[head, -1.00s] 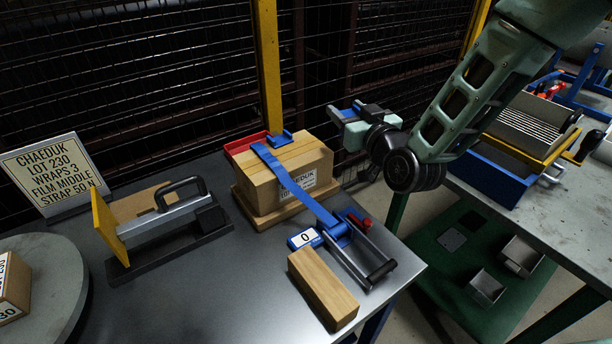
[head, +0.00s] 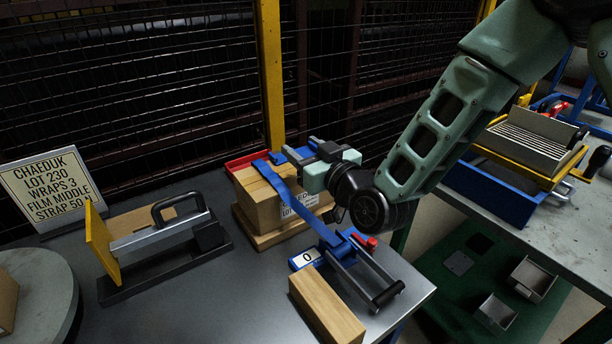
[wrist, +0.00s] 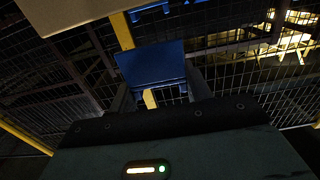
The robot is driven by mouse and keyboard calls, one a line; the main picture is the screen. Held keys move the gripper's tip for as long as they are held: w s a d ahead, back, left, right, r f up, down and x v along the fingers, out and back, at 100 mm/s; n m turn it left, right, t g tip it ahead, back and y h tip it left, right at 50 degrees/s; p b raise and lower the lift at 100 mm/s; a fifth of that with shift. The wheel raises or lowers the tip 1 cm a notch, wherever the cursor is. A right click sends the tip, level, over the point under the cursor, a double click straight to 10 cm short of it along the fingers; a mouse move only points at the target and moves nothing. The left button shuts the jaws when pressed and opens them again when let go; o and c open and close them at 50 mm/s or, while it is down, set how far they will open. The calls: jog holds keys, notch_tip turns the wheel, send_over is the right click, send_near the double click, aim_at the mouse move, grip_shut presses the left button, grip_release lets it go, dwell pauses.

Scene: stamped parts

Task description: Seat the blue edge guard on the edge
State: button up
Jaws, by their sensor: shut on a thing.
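The blue edge guard (wrist: 152,62) is held between the fingers of my gripper; it fills the middle of the wrist view as a flat blue plate. In the head view my gripper (head: 308,150) is above the back right part of the cardboard box (head: 259,197). The held guard is small there and partly hidden by the fingers. A blue strap (head: 316,222) runs over the box top and down its front to a tensioner (head: 362,272). Another blue piece (head: 277,158) shows at the box's back edge by the strap. I cannot tell whether the held guard touches the box.
A wooden block (head: 325,308) and a display reading 0 (head: 306,259) lie in front of the box. A black-handled tool (head: 165,235) stands to the left, with a lot sign (head: 45,187) behind. A red tray (head: 243,160) and wire fence are behind the box.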

jog(key=shift+f, duration=2.75)
jog(key=shift+f+b, duration=0.3)
jog(key=shift+b, duration=0.2)
jog(key=o, duration=1)
jog(key=shift+r, duration=0.1)
jog(key=shift+r+p, duration=0.1)
jog(key=shift+p, duration=0.35)
jog(key=shift+f+v, duration=0.15)
jog(key=shift+v, duration=2.85)
jog(key=shift+f+v, duration=0.15)
jog(key=shift+v, duration=2.85)
jog(key=shift+s+a, duration=0.1)
jog(key=shift+a, duration=0.1)
